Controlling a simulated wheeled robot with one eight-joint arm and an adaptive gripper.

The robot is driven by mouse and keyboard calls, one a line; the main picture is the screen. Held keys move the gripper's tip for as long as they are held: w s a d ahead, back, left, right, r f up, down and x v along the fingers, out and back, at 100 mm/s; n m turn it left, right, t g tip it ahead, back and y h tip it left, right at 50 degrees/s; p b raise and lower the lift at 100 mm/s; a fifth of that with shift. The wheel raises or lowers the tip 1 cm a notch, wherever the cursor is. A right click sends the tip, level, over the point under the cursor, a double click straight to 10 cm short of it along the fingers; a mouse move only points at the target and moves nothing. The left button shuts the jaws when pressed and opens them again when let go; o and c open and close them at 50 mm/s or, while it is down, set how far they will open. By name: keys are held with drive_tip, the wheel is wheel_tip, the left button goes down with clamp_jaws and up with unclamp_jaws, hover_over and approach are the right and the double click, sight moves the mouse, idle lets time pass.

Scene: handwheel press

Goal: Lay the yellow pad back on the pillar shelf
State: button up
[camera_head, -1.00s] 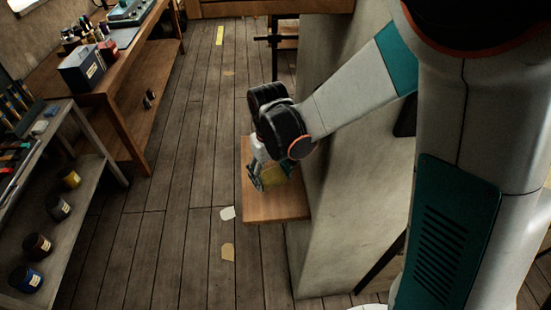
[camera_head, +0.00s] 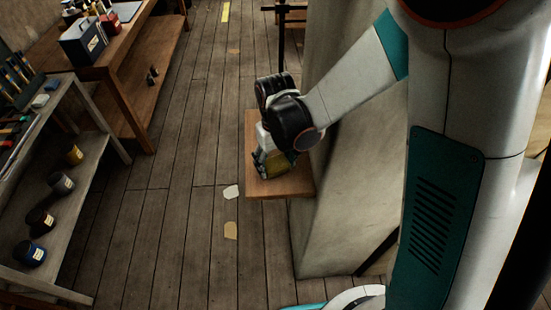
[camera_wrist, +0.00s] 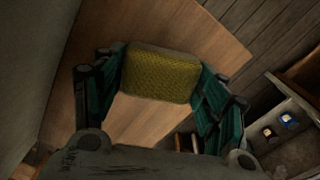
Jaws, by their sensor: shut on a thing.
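The yellow pad (camera_wrist: 160,74) is between the two green fingers of my gripper (camera_wrist: 160,92) in the wrist view. My gripper is shut on it. In the head view my gripper (camera_head: 268,168) is over the wooden pillar shelf (camera_head: 280,187), and the pad (camera_head: 281,164) shows partly behind the fingers. The shelf also fills the middle of the wrist view (camera_wrist: 205,42), behind the pad. I cannot tell whether the pad touches the shelf. The grey pillar (camera_head: 345,215) stands at the right of the shelf.
A wooden workbench (camera_head: 135,60) and a lower grey rack (camera_head: 85,165) with several jars stand at the left. The plank floor between them and the shelf is clear, apart from flat pale scraps (camera_head: 231,192).

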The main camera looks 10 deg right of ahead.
drive_tip(key=shift+f+b, duration=0.4)
drive_tip(key=shift+f, duration=0.15)
idle(0.4)
drive_tip(key=o, duration=1)
drive_tip(key=shift+o, duration=0.2)
drive_tip(key=shift+r, duration=3.75)
